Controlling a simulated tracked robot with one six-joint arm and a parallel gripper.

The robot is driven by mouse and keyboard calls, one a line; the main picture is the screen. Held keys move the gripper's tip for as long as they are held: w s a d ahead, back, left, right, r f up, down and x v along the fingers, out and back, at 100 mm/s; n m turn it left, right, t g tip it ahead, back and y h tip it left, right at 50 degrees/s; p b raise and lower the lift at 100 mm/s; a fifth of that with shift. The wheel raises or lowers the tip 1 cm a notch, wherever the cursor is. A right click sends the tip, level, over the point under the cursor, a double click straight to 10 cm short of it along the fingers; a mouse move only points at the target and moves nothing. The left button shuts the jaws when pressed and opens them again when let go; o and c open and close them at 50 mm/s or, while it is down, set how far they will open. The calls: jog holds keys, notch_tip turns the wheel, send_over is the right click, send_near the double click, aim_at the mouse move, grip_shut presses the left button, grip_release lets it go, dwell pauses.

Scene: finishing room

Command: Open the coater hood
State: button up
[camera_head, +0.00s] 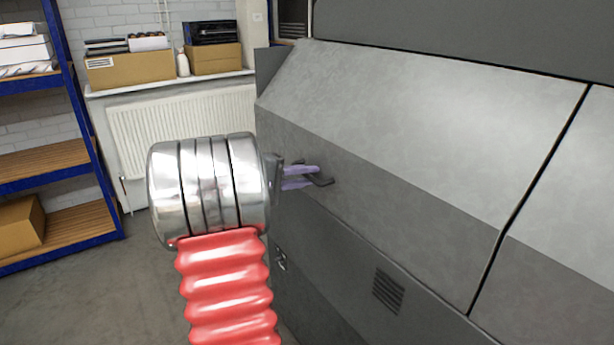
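The coater hood (420,115) is the large grey panelled cover filling the right side of the head view. Its sloped front looks closed, lying in line with the panel beside it. A small dark handle (323,182) sticks out from the lower left part of the hood's front. My gripper (303,177) is at this handle, with two pale purple fingers, one above the other, overlapping it in the picture. My silver wrist hides part of the gripper. I cannot tell whether the fingers touch or clasp the handle.
A vent grille (389,291) and a small latch-like fitting (281,260) sit on the machine's lower body. A blue shelf rack (75,130) stands at left, a white radiator (135,130) under a ledge with cardboard boxes (140,68) behind. Floor at lower left is clear.

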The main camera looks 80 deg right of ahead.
grip_shut()
